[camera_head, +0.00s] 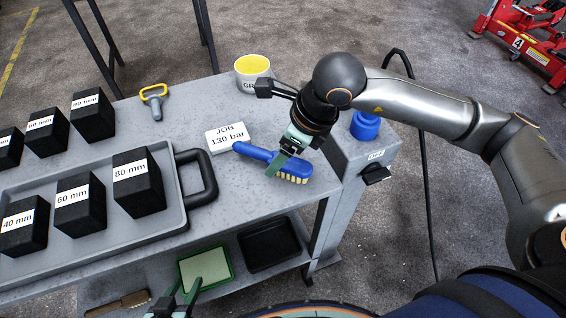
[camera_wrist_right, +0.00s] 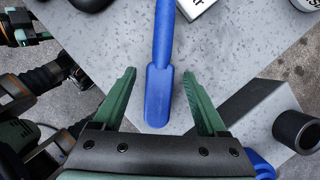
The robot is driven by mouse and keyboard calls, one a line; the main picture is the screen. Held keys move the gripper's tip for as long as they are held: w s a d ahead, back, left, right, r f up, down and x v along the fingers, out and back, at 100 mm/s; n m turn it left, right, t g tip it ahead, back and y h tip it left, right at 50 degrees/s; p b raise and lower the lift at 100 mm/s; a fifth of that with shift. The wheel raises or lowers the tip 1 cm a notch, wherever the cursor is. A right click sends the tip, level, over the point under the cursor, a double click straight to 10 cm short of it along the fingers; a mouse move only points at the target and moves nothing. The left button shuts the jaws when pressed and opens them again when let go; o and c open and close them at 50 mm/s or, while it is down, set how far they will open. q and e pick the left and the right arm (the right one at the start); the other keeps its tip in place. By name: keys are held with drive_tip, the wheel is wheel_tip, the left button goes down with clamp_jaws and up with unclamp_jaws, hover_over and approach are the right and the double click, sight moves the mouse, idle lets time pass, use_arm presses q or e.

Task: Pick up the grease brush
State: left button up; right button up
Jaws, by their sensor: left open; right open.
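The grease brush (camera_head: 254,152) lies on the grey trolley top, with its blue handle toward the left and pale bristles at its right end. My right gripper (camera_head: 279,164) is over the brush in the head view, partly covering it. In the right wrist view the brush's blue body (camera_wrist_right: 160,85) lies between the two spread green fingers of the right gripper (camera_wrist_right: 159,74), with a gap on each side. My left gripper (camera_head: 186,288) is open at the bottom edge of the head view, away from the brush.
A white tub (camera_head: 252,70) with yellow contents and a yellow-handled tool (camera_head: 155,100) are farther back. A grey tray (camera_head: 178,222) with black blocks is at left. A blue knob (camera_head: 365,125) is at right.

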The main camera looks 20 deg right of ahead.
drive_tip(key=shift+x, duration=1.2)
clamp_jaws()
drive_tip(key=shift+r, duration=0.1)
